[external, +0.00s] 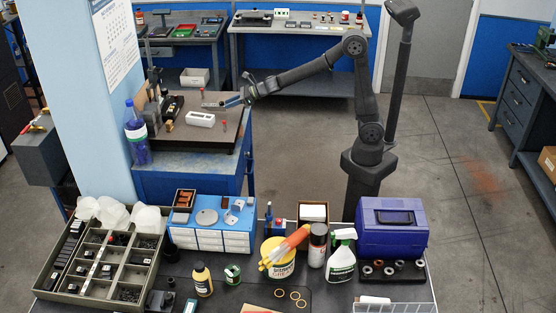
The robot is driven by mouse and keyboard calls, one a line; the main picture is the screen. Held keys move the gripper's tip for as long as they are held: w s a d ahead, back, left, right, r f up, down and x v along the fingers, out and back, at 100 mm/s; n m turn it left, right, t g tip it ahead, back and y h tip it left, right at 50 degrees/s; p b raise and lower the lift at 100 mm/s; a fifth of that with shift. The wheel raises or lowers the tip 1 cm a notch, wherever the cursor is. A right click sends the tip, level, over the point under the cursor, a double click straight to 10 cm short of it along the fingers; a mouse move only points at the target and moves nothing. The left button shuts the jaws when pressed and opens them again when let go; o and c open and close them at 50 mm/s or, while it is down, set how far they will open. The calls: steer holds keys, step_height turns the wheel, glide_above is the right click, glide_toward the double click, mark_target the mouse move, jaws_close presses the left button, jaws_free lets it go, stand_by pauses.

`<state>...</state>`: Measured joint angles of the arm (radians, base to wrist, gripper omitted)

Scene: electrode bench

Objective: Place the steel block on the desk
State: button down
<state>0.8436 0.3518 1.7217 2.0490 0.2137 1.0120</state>
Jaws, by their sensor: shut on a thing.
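My gripper (224,102) reaches in from the right over the dark top of the blue desk (205,143). It is shut on a small grey piece at its tip, which looks like the steel block (210,105). The piece is small in this view, and its exact shape is hard to tell. It appears to be above the desk top, just behind a white slotted holder (200,119). I cannot tell whether it touches anything below.
Small red-topped items (225,123) stand near the holder. Dark equipment (170,104) stands at the desk's left, near a blue bottle (136,129). The desk's front right is mostly clear. A crowded bench with a purple toolbox (392,230) is in the foreground.

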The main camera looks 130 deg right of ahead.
steer(key=shift+f, duration=1.05)
steer(key=shift+f, duration=0.15)
steer(key=c, duration=1.1)
jaws_free()
steer(key=shift+s+a+r, duration=0.15)
steer(key=shift+s+r, duration=0.1)
steer(key=shift+r, duration=0.05)
steer(key=v, duration=1.1)
steer(key=shift+s+a, duration=0.15)
steer(key=shift+s, duration=0.05)
steer(key=shift+c, duration=0.4)
